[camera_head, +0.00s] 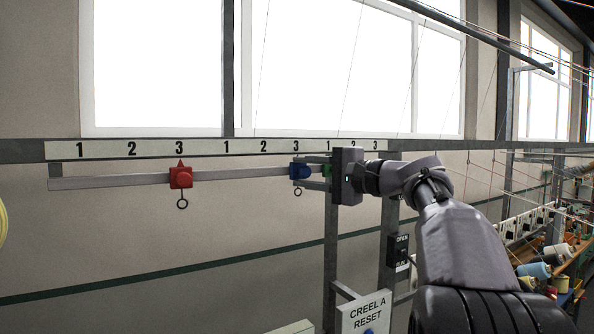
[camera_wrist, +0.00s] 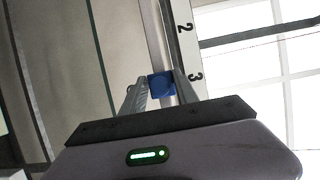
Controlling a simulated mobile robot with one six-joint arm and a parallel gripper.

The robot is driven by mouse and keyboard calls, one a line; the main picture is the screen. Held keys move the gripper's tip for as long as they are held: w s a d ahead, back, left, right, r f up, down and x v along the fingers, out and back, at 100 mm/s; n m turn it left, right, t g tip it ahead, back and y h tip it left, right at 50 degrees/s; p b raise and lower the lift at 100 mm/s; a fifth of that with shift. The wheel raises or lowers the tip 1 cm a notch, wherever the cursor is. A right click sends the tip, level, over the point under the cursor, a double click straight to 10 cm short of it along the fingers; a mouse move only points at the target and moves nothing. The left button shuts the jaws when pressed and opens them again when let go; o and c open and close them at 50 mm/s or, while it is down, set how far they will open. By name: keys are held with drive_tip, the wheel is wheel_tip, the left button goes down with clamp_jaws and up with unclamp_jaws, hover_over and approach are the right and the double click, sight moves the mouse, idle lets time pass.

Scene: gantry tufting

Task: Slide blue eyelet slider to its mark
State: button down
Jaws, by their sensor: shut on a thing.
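The blue eyelet slider (camera_head: 299,171) sits on the grey rail (camera_head: 120,181), with its eyelet ring hanging below. It is near the 3 of the middle scale on the number strip (camera_head: 210,147). My gripper (camera_head: 306,171) reaches in from the right and is shut on the blue slider. The wrist view shows the blue slider (camera_wrist: 161,85) between the two fingers (camera_wrist: 160,88), with the 3 beside it and the 2 farther along. The slider's exact mark is not clear in either view.
A red slider (camera_head: 181,178) with a ring sits on the rail under the left 3. The rail between red and blue is clear. A CREEL A RESET sign (camera_head: 366,311) stands below; yarn cones (camera_head: 533,270) are at right.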

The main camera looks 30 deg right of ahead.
drive_tip(key=c, duration=1.3)
unclamp_jaws()
drive_tip(key=shift+o, duration=0.3)
drive_tip(key=shift+d, duration=0.35)
drive_tip(key=shift+s, duration=0.3)
drive_tip(key=b+v, duration=0.4)
drive_tip(key=v, duration=1.3)
drive_tip(key=shift+w, duration=0.1)
